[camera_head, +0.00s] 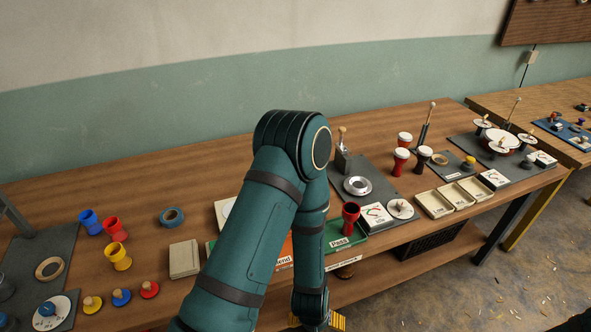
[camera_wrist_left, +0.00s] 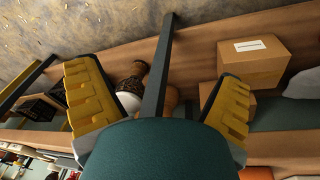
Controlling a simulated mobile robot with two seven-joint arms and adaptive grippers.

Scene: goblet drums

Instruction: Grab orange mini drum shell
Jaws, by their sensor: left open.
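A yellow-orange mini drum shell (camera_head: 117,257) stands on the table at the left, beside a red shell (camera_head: 115,229) and a blue shell (camera_head: 90,222). I see no other shell there nearer to orange. My left gripper (camera_head: 317,321) hangs at the bottom edge of the head view, in front of the table and far right of these shells. In the left wrist view its yellow fingers (camera_wrist_left: 160,110) are spread wide with nothing held between them. That view faces a lower shelf with a dark patterned drum (camera_wrist_left: 133,82) and a brown drum (camera_wrist_left: 171,97). My right gripper is not in view.
My left arm hides the table's middle. Red, blue and yellow knobbed discs (camera_head: 121,297) lie near the front left edge. A green tray (camera_head: 345,240) holds a red drum (camera_head: 350,217). Cardboard boxes (camera_wrist_left: 251,62) stand on the lower shelf. Bare tabletop lies behind the shells.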

